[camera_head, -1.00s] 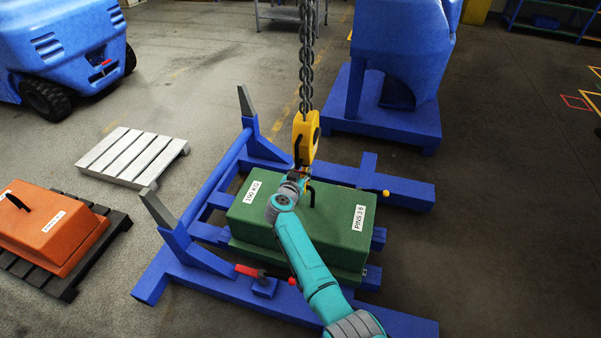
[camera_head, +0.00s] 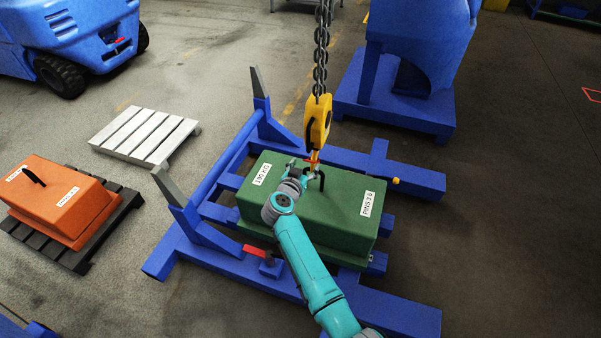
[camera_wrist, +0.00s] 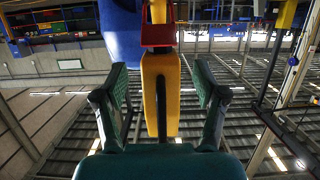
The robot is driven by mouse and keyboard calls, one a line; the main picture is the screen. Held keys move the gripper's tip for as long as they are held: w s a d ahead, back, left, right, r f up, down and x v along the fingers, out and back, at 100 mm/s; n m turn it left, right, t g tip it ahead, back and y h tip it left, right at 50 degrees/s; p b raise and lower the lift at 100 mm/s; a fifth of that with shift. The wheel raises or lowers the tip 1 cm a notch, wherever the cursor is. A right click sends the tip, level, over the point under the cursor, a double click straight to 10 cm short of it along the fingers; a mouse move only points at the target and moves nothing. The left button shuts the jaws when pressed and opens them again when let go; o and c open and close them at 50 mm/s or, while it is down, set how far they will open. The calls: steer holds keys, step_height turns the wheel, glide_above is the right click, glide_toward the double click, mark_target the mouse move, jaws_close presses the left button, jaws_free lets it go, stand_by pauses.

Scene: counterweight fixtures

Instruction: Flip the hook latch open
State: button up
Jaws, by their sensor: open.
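The yellow crane hook (camera_head: 317,122) hangs on a chain over the green counterweight block, just above the block's black lifting handle (camera_head: 321,180). A small red latch (camera_head: 313,160) shows low on the hook. In the wrist view the red latch (camera_wrist: 158,36) is at the top centre, in front of the yellow hook (camera_wrist: 160,92). My gripper (camera_head: 302,166) is beside the lower hook. In the wrist view my gripper's fingers (camera_wrist: 161,84) are spread wide, one on each side of the yellow hook in the picture, holding nothing. Whether they touch the hook cannot be told.
The green block (camera_head: 320,210) sits on a blue frame (camera_head: 385,312) with grey-tipped uprights. A red lever (camera_head: 257,251) is on the frame's near side. An orange weight (camera_head: 60,205) on a dark pallet and a pale pallet (camera_head: 145,135) lie left. Blue machinery stands behind.

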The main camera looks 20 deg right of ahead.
steer(key=shift+v, duration=2.1)
